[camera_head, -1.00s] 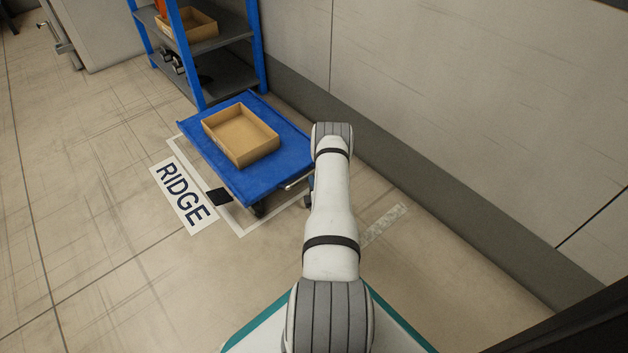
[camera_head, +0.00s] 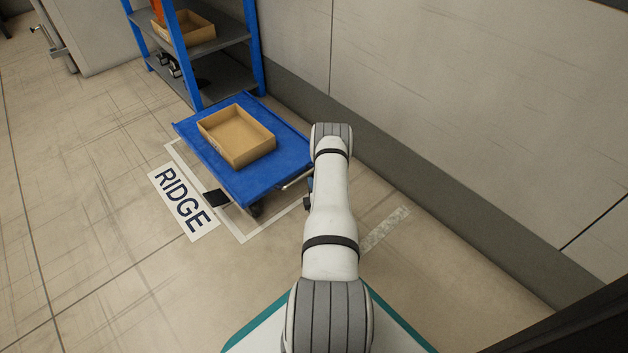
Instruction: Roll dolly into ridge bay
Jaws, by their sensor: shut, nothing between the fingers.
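The blue dolly (camera_head: 284,160) stands on the floor below the shelf rack and carries an open cardboard box (camera_head: 240,160). A metal handle bar (camera_head: 297,180) runs along its near right edge. A pale outline (camera_head: 228,232) marks the bay on the floor beside the RIDGE sign (camera_head: 183,202). The outline shows past the dolly's left and near sides; its far side is hidden under or behind the dolly. My white arm reaches towards the handle side of the dolly.
A blue shelf rack (camera_head: 256,50) with another box (camera_head: 187,30) stands just behind the dolly. A wall (camera_head: 450,90) runs along the right. A black square (camera_head: 216,198) lies at the outline's left edge. A worn pale strip (camera_head: 385,229) lies right of my arm. The left floor is open.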

